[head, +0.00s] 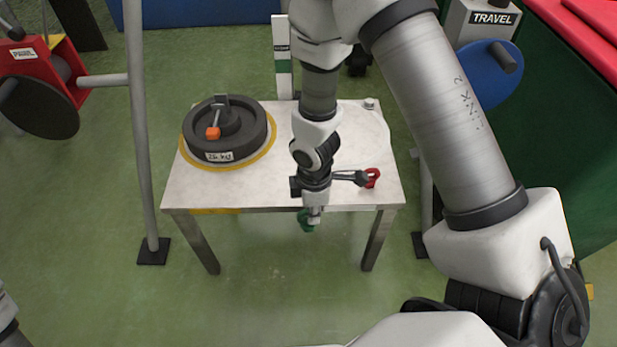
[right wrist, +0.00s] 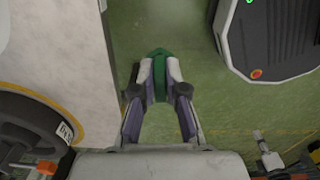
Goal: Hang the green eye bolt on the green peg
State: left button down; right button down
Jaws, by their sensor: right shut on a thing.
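My right gripper (head: 314,217) points down at the table's near edge in the head view. It is shut on the green eye bolt (head: 305,221), which shows as a small green piece over the floor just past that edge. In the right wrist view the two fingertips of the right gripper (right wrist: 160,78) close on the green eye bolt (right wrist: 158,56), clear of the table's side. The fingers hide part of it, and its ring is hard to make out. I cannot make out a green peg in either view. My left gripper is out of view.
A pale table (head: 275,190) carries a dark round weight (head: 240,140) with an orange knob (head: 212,133) at left. A red ring-like piece (head: 373,177) is at its right near side. A grey post (head: 140,130) stands left of the table. Open green floor lies in front.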

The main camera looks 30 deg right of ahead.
jog(key=shift+s+r, duration=0.1)
jog(key=shift+w+d, duration=0.15)
jog(key=shift+w, duration=0.05)
jog(key=w+d, duration=0.3)
jog(key=w, duration=0.1)
jog(key=w+d+f+b, duration=0.1)
jog(key=w+d, duration=0.1)
jog(key=w, duration=0.2)
jog(key=w+d+b, duration=0.1)
jog(key=w+d, duration=0.2)
jog(key=w, duration=0.1)
jog(key=shift+w+d+f, duration=0.3)
notch_tip(320, 180, down, 3)
jog(key=shift+w+d+r, duration=0.1)
jog(key=shift+d+r, duration=0.05)
jog(key=shift+r, duration=0.05)
jog(key=shift+w+f, duration=0.1)
jog(key=shift+f, duration=0.25)
jog(key=shift+r, duration=0.1)
jog(key=c, duration=1.2)
grip_release()
